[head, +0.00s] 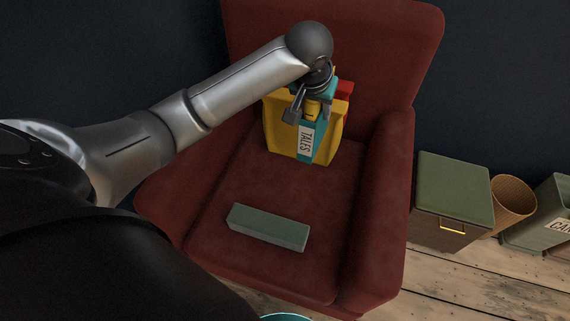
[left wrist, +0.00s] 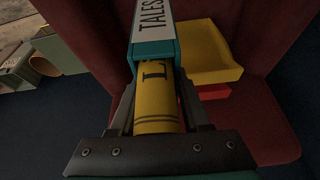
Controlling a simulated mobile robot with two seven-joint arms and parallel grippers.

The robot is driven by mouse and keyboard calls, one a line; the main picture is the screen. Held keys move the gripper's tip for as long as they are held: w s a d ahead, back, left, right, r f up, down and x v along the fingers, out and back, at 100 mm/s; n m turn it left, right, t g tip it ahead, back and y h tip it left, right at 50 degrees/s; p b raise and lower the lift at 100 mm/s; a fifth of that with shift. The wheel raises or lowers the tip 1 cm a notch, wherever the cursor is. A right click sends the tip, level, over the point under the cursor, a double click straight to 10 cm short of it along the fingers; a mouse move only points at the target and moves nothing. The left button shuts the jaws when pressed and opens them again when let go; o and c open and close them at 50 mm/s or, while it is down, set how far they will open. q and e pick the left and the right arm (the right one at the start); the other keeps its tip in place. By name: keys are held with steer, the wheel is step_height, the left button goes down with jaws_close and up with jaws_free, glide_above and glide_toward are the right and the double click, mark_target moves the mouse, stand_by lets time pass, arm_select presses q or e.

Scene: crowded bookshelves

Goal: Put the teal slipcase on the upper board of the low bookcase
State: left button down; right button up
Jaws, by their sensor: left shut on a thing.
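The teal slipcase (head: 320,148) stands on the seat of a red armchair, with a white label reading TALES on its front. It also shows in the left wrist view (left wrist: 148,52), with a yellow volume (left wrist: 155,103) showing in its open part. My left gripper (head: 309,112) is over the top of the slipcase, its fingers on both sides. I cannot tell whether the slipcase touches the seat. My right gripper is out of view. I cannot make out the low bookcase for certain.
Yellow items (head: 280,128) and a red one (head: 345,88) sit close by the slipcase on the armchair (head: 390,170). A grey-green block (head: 268,228) lies on the front seat. A green-topped box (head: 455,185), a wicker basket (head: 513,200) and another green box (head: 540,215) stand on the right.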

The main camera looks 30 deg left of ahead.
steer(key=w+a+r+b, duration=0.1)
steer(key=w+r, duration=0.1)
arm_select(q)
steer(key=a+f+b, duration=0.2)
steer(key=f+b, duration=0.3)
steer(key=f, duration=0.8)
steer(key=a+f+b, duration=0.2)
steer(key=f+b, duration=0.3)
steer(key=f, duration=0.9)
steer(key=shift+w+a+n+b, duration=0.3)
steer(key=shift+w, duration=0.05)
arm_select(e)
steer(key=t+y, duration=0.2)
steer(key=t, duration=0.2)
glide_toward(400, 303)
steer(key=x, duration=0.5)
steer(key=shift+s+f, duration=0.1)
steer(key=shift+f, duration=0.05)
arm_select(q)
steer(key=shift+f, duration=0.1)
steer(key=shift+f, duration=0.15)
steer(key=shift+c, duration=1.8)
jaws_free()
steer(key=shift+s, duration=0.1)
